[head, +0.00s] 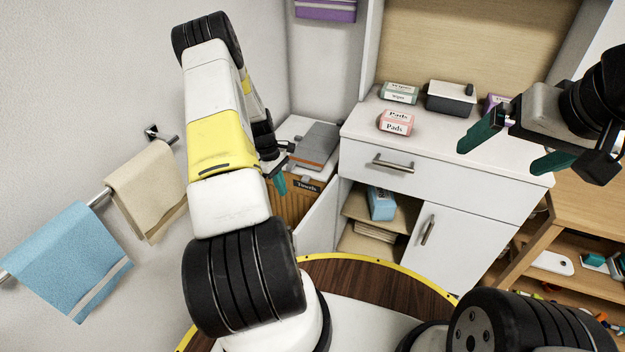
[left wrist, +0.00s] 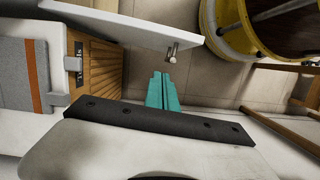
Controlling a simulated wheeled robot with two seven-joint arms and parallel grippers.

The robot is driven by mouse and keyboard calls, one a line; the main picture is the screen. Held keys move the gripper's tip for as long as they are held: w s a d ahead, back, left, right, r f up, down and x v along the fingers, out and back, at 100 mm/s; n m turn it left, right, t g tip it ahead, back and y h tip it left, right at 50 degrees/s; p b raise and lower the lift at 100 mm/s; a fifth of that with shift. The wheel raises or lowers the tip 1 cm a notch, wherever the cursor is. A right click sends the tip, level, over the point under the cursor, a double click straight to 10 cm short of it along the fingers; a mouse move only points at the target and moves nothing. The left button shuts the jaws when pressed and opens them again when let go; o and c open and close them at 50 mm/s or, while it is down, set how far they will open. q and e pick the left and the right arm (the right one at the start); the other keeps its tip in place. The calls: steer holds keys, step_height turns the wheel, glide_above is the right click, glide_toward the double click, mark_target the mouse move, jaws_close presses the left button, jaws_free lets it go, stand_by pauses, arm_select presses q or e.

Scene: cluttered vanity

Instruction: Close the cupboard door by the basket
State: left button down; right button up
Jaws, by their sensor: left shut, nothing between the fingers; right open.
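The open cupboard door (head: 319,222) is a white panel swung out from the left side of the white vanity, next to the wicker basket (head: 291,207) labelled "Towels". In the left wrist view the door (left wrist: 125,25) crosses the top, with a small metal handle (left wrist: 172,50) near its end. My right gripper (head: 500,148) is open and empty above the counter's right end.
The right cupboard door (head: 445,240) is closed. Towels hang on the left wall rail (head: 98,199).

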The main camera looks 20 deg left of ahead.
arm_select(q)
steer(key=s+d+f, duration=0.1)
steer(key=d+f, duration=0.5)
steer(key=f, duration=0.3)
steer(key=shift+d+f, duration=0.15)
steer(key=shift+f, duration=0.15)
